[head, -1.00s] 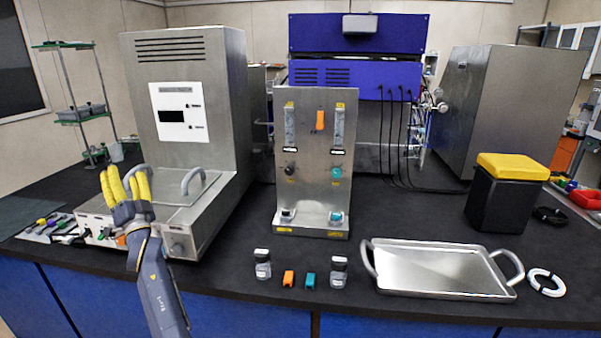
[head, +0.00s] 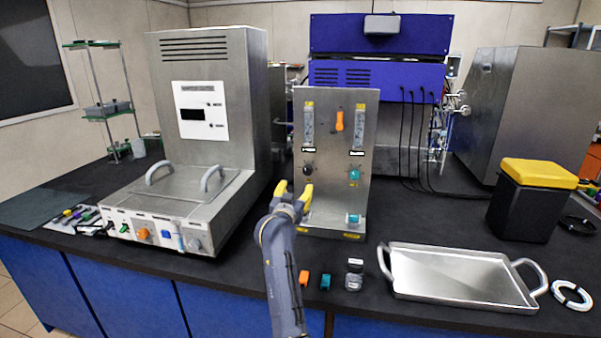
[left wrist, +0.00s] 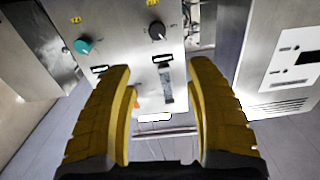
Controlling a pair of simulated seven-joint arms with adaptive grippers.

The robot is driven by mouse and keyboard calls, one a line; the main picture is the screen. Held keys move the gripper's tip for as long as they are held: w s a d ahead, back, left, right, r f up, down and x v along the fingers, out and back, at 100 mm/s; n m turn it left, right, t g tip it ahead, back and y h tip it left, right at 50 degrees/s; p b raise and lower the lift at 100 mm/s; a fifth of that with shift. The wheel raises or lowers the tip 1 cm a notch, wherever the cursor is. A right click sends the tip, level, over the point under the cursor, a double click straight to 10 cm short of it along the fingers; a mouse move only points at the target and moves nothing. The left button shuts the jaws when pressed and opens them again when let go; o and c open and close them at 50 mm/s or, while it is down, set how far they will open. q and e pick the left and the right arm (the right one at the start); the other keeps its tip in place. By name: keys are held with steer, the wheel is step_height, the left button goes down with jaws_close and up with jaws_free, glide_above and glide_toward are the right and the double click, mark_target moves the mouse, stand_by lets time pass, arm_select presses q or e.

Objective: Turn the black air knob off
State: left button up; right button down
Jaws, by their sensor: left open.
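The black knob (head: 308,169) is on the left side of the upright metal panel (head: 340,205), under the left flow tube. It also shows in the left wrist view (left wrist: 157,31), beyond the fingertips, with the teal knob (left wrist: 84,45) to its left. In the head view the teal knob (head: 354,175) is on the panel's right side. My left gripper (head: 293,190) is open with yellow fingers, in front of the panel's lower left and below the black knob, touching neither knob. It also shows in the left wrist view (left wrist: 163,78), empty between its fingers. My right gripper is not in view.
A metal tray (head: 462,297) lies on the right of the black bench. A small bottle (head: 354,275), an orange block (head: 304,278) and a teal block (head: 325,282) stand at the front. A large metal unit (head: 175,208) is left of the panel.

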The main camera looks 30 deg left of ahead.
mark_target(307, 171)
arm_select(q)
steer(key=x, duration=1.7)
steer(key=shift+w+d+f, duration=0.2)
steer(key=shift+f, duration=0.2)
jaws_close()
